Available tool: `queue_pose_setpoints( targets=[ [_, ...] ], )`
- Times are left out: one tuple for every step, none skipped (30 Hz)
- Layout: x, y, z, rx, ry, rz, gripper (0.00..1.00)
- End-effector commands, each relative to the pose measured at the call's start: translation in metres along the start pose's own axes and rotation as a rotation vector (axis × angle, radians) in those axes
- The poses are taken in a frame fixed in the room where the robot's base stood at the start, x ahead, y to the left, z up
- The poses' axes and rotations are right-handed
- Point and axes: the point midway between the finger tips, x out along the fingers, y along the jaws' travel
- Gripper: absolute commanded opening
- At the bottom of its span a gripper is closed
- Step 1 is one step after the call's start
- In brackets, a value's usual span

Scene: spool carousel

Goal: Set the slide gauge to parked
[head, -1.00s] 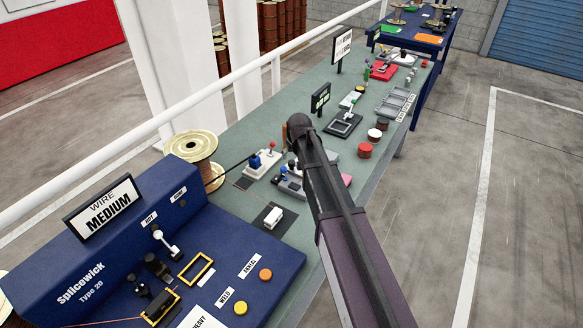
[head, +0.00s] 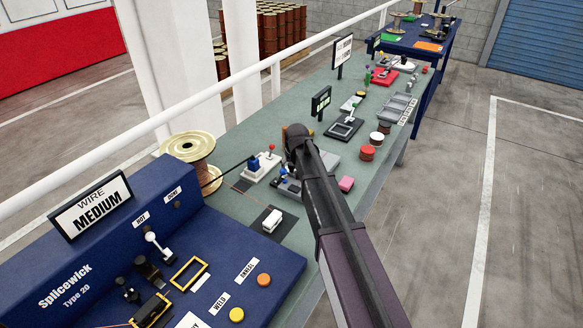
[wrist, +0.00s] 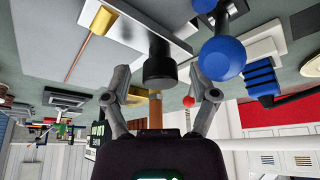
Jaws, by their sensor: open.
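A grey device (head: 289,188) with blue ball knobs lies on the green bench in the head view, partly hidden by my arm. I cannot tell for sure that it is the slide gauge, and no parked mark is readable. In the wrist view a black cylindrical knob (wrist: 159,66) stands out from a pale grey plate (wrist: 137,30). My gripper (wrist: 162,98) is open, with its two fingertips apart on either side of the space in front of this knob, and nothing is held. A large blue ball (wrist: 222,58) is close beside the right fingertip. In the head view the fingertips are hidden.
A brass cylinder on a thin rod (wrist: 102,20) is left of the knob. A wire spool (head: 190,150) and the blue Splicewick machine (head: 90,245) are nearer.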

Motion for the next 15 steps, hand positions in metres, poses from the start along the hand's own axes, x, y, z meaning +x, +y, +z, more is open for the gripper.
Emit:
queue_pose_setpoints(
  targets=[
    [0.0007, 0.0, 0.0, 0.0, 0.0, 0.0, 0.76],
    [0.0007, 0.0, -0.0001, 0.0, 0.0, 0.0, 0.76],
    [0.0006, 0.0, 0.0, 0.0, 0.0, 0.0, 0.76],
    [0.0005, 0.0, -0.0001, 0.0, 0.0, 0.0, 0.76],
    [0.0004, 0.0, -0.0001, 0.0, 0.0, 0.0, 0.76],
    [0.0004, 0.0, -0.0001, 0.0, 0.0, 0.0, 0.76],
    [0.0003, 0.0, -0.0001, 0.0, 0.0, 0.0, 0.76],
    [0.0003, 0.0, -0.0001, 0.0, 0.0, 0.0, 0.76],
    [0.0003, 0.0, 0.0, 0.0, 0.0, 0.0, 0.73],
    [0.0003, 0.0, 0.0, 0.0, 0.0, 0.0, 0.64],
    [0.0003, 0.0, 0.0, 0.0, 0.0, 0.0, 0.55],
    [0.0003, 0.0, 0.0, 0.0, 0.0, 0.0, 0.43],
    [0.0003, 0.0001, 0.0, 0.0, 0.0, 0.0, 0.34],
    [0.0003, 0.0001, 0.0, 0.0, 0.0, 0.0, 0.25],
    [0.0003, 0.0001, 0.0, 0.0, 0.0, 0.0, 0.13]
  ],
)
